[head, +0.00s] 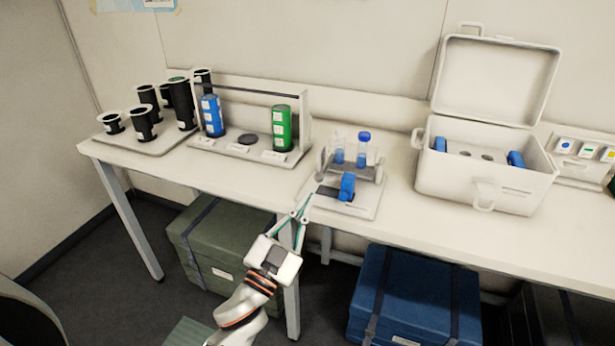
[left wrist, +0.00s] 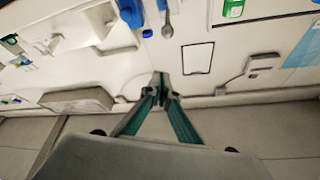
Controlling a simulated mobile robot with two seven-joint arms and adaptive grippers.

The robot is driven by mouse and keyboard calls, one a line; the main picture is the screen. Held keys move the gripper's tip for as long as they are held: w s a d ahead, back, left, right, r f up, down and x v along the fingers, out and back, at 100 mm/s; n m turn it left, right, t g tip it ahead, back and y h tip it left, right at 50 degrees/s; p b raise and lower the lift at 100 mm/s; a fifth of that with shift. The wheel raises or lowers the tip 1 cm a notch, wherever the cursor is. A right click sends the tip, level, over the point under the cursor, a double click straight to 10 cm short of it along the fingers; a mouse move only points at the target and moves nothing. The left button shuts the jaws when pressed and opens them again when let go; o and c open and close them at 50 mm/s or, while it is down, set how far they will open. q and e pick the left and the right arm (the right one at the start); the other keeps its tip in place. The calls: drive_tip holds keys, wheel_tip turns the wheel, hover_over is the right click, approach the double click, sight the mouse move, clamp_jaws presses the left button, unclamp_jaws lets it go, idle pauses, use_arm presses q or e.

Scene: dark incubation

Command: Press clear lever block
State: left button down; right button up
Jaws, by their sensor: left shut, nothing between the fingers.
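The block (head: 362,206) is a pale base plate near the front edge of the bench, with a small tube rack and a blue clamp-like part (head: 347,186) on it. Two clear tubes stand in the rack, one with a blue cap (head: 364,137). A grey lever-like part (head: 321,162) is at the rack's left side. A grey round-ended part also shows in the left wrist view (left wrist: 168,30), ahead of the fingertips. My left gripper (head: 304,208) is shut and empty, at the bench's front edge just left of the block. Its fingertips show in the left wrist view (left wrist: 160,80).
A rack with a blue canister (head: 211,115) and a green canister (head: 281,128) stands to the left. Black cups on a tray (head: 160,142) are farther left. An open white case (head: 480,180) stands right. Green (head: 222,232) and blue (head: 415,295) boxes sit below.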

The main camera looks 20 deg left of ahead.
use_arm(q)
drive_tip(key=p+x, duration=0.2)
drive_tip(key=x, duration=0.8)
drive_tip(key=f, duration=0.1)
drive_tip(key=a+f+b, duration=0.1)
drive_tip(key=f, duration=0.1)
drive_tip(key=shift+w+a+f+b, duration=0.15)
drive_tip(key=shift+a+f+b, duration=0.1)
drive_tip(key=shift+b, duration=0.1)
use_arm(e)
drive_tip(key=shift+s+d, duration=0.1)
drive_tip(key=shift+r, duration=0.1)
use_arm(q)
drive_tip(key=shift+a, duration=0.1)
